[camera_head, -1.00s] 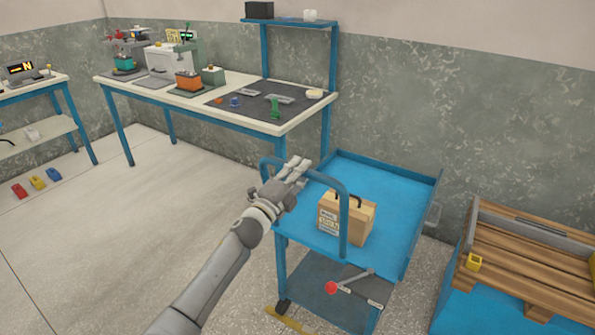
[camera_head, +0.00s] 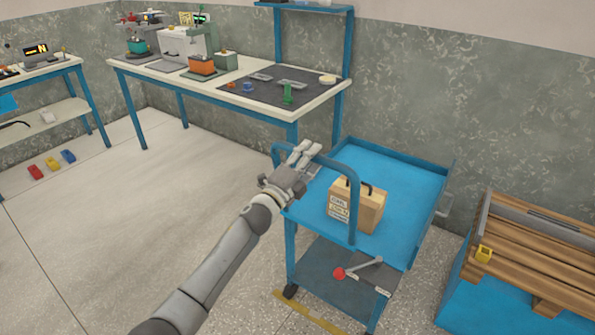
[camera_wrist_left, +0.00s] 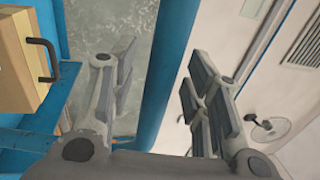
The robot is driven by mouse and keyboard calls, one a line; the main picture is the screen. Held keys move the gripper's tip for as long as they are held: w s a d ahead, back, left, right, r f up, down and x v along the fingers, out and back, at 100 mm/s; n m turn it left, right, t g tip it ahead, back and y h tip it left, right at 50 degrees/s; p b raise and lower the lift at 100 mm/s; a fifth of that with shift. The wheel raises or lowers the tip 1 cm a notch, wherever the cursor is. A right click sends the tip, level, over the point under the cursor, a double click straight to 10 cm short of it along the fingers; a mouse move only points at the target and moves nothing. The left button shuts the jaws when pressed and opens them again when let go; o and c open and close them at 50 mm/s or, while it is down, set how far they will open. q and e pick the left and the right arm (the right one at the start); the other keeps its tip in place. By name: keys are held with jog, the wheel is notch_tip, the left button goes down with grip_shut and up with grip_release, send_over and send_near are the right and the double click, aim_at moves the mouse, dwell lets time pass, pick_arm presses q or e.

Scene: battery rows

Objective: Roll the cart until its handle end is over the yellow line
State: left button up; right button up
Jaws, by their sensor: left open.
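The blue cart (camera_head: 401,240) stands right of centre in the head view. Its blue tube handle (camera_head: 353,215) rises at its near left end. A yellow line (camera_head: 318,315) shows on the floor by the wheel below that end; part of it is out of frame or hidden. My left gripper (camera_head: 305,152) is open at the top bar of the handle. In the left wrist view the fingers (camera_wrist_left: 160,95) are spread, with a blue bar between them in the picture; I cannot tell whether they touch it. My right gripper is not in view.
A tan box (camera_head: 370,210) with a dark handle stands on the cart's top. A red-knobbed lever (camera_head: 362,268) lies on the lower shelf. A wooden pallet (camera_head: 530,255) is close on the right.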

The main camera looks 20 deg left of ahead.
pick_arm(q)
jog(key=v, duration=1.1)
jog(key=shift+s, duration=0.2)
jog(key=shift+f, duration=0.1)
jog(key=s+a+f+n+g+y+p, duration=0.15)
jog(key=s+f+n, duration=0.25)
jog(key=f, duration=0.8)
jog(key=s+a+f+n+g+y, duration=0.25)
jog(key=s+f, duration=0.25)
jog(key=f, duration=0.7)
jog(key=s+a+f+n+g+y+p, duration=0.1)
jog(key=s+a+f+n+g+y, duration=0.25)
jog(key=f, duration=0.85)
jog(key=s+d+f+n+g+p, duration=0.1)
jog(key=s+f+n+g, duration=0.2)
jog(key=s+f, duration=0.65)
jog(key=s+d+f+n+g, duration=0.1)
jog(key=s+f+n+g, duration=0.35)
jog(key=s, duration=0.75)
jog(key=s+f+n+g, duration=0.1)
jog(key=s+f, duration=0.2)
jog(key=s, duration=0.8)
jog(key=s+d+f+n+g, duration=0.1)
jog(key=s+f+g, duration=0.1)
jog(key=s, duration=0.9)
jog(key=shift+d+f+p, duration=0.2)
jog(key=shift+f+p, duration=0.25)
jog(key=shift+f, duration=0.4)
